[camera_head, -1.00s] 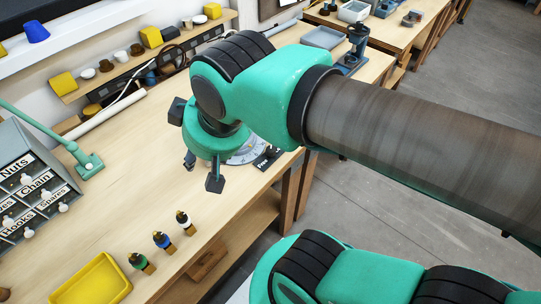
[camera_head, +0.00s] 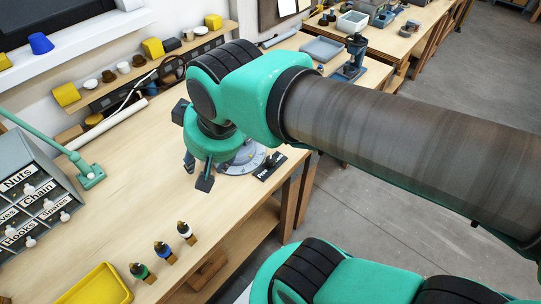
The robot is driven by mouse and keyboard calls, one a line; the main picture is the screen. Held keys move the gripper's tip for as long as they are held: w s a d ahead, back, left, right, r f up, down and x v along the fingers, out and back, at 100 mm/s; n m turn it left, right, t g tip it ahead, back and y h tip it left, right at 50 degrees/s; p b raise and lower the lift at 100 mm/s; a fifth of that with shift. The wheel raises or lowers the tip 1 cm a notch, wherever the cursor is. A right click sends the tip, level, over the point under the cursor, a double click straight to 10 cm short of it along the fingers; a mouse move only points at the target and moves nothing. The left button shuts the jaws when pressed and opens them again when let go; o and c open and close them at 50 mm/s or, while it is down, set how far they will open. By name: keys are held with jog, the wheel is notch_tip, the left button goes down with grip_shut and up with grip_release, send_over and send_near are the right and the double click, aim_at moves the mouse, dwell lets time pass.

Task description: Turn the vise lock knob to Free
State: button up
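A round grey base plate with markings (camera_head: 243,160) sits near the right edge of the wooden bench, partly behind my gripper. A black label (camera_head: 270,166) lies beside it, its white lettering too small to read surely. The vise lock knob cannot be made out; my gripper and wrist may cover it. My gripper (camera_head: 197,172) points down, to the left of the plate in the picture. Its two fingers stand apart with bare bench showing between them, and I see nothing held.
Three small bottles (camera_head: 163,253) stand at the bench's front edge, near a yellow tray (camera_head: 97,286). A grey drawer cabinet (camera_head: 35,200) and a green lamp arm (camera_head: 90,174) are at the left. The bench middle (camera_head: 120,200) is clear. Another bench stands behind.

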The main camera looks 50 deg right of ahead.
jog(key=w+d+m+g+p, duration=0.1)
jog(key=w+d+m+p, duration=0.2)
jog(key=d+m+p, duration=0.15)
jog(key=m+g+p, duration=0.4)
jog(key=m+p, duration=0.8)
jog(key=m, duration=0.7)
send_over(270, 159)
notch_tip(270, 159, down, 9)
jog(key=shift+d+f, duration=0.1)
jog(key=shift+f, duration=0.1)
jog(key=shift+f, duration=0.1)
notch_tip(270, 159, down, 14)
jog(key=shift+r+b, duration=0.2)
jog(key=shift+b, duration=0.3)
grip_shut()
